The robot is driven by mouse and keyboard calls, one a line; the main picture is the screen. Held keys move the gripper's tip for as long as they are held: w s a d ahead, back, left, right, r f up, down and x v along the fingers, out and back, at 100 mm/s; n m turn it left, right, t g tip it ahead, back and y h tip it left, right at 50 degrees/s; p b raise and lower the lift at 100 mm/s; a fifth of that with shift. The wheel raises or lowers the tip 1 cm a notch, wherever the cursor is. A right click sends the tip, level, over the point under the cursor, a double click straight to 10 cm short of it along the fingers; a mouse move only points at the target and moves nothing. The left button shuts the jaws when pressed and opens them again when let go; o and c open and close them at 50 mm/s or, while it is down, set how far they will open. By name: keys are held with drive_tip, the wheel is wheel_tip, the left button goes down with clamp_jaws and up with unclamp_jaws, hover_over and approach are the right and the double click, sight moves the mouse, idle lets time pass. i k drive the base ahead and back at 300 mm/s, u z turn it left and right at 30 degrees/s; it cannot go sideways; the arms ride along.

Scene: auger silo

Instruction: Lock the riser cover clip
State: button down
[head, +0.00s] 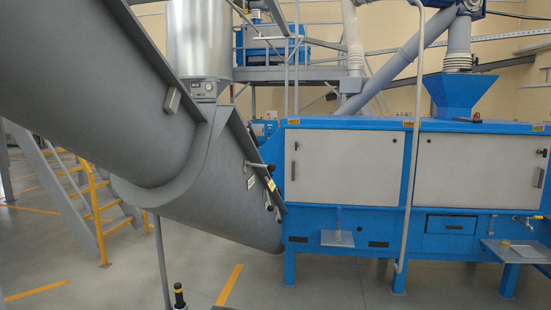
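A large grey inclined auger trough (215,205) runs from the upper left down to the blue machine. Along its right upper edge are small fittings. One is a lever with a dark knob (262,166), sticking out to the left. Below it are a small pale tag (251,182) and a yellow label (270,184). Further down is a second dark-ended fitting (268,207). I cannot tell which of these is the riser cover clip, or whether any is locked. My gripper is not in view.
A blue machine with grey doors (345,168) stands at the right, with a blue hopper (458,93) on top. A thin upright pole (162,262) stands under the trough. Grey stairs with a yellow rail (95,205) are at the left. Floor between is open.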

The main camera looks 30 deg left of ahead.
sight(271, 167)
drive_tip(key=i, duration=2.55)
drive_tip(key=u, duration=2.7)
